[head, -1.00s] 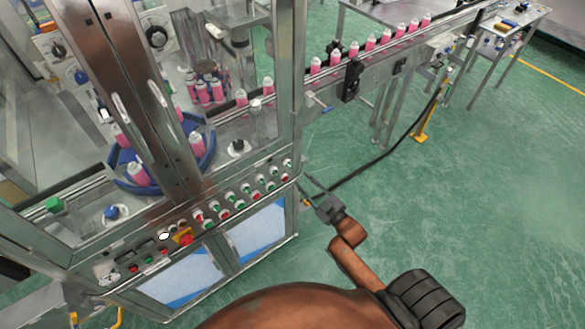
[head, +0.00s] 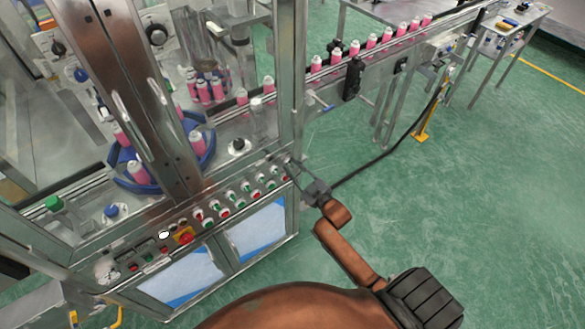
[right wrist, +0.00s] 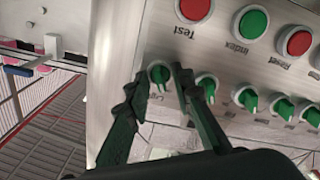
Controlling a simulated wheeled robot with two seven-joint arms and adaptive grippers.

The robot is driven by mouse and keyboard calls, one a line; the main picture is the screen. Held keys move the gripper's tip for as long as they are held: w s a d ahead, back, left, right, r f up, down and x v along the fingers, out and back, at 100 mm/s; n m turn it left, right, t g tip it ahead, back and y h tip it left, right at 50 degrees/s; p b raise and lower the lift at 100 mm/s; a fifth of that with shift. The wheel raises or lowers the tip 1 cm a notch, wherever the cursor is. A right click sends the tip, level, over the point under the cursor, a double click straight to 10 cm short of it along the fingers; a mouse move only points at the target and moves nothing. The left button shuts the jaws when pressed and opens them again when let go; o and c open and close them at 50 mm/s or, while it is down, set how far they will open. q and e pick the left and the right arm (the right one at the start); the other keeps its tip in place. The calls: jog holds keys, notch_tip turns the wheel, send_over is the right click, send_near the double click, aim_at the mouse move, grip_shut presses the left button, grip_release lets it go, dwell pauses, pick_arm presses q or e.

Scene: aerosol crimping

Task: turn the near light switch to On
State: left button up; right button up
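The light switch (right wrist: 159,76) is a small green knob on a round silver base, at the end of a row of like knobs in the right wrist view. The label under it is partly covered; "Lig" shows. My right gripper (right wrist: 160,73) is open, with one dark fingertip on each side of this knob. I cannot tell whether the fingers touch it. In the head view my right gripper (head: 284,166) is at the right end of the cabinet's control panel and hides part of it. My left gripper is not in view.
Beside the switch are more green knobs (right wrist: 207,86) and a row of buttons, including a red Test button (right wrist: 193,9) and a green Index button (right wrist: 252,22). A conveyor (head: 330,80) with pink cans runs off behind. The green floor (head: 480,200) at right is clear.

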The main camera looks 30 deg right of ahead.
grip_shut()
dwell(0.3)
jog(key=shift+r+m+p, duration=0.1)
jog(key=shift+m+p, duration=0.95)
jog(key=shift+m, duration=0.05)
jog(key=m+p, duration=0.2)
jog(key=shift+m, duration=0.3)
jog(key=m+p, duration=0.2)
jog(key=m, duration=0.1)
jog(key=shift+m+p, duration=0.6)
jog(key=shift+m, duration=1.5)
jog(key=shift+f, duration=0.2)
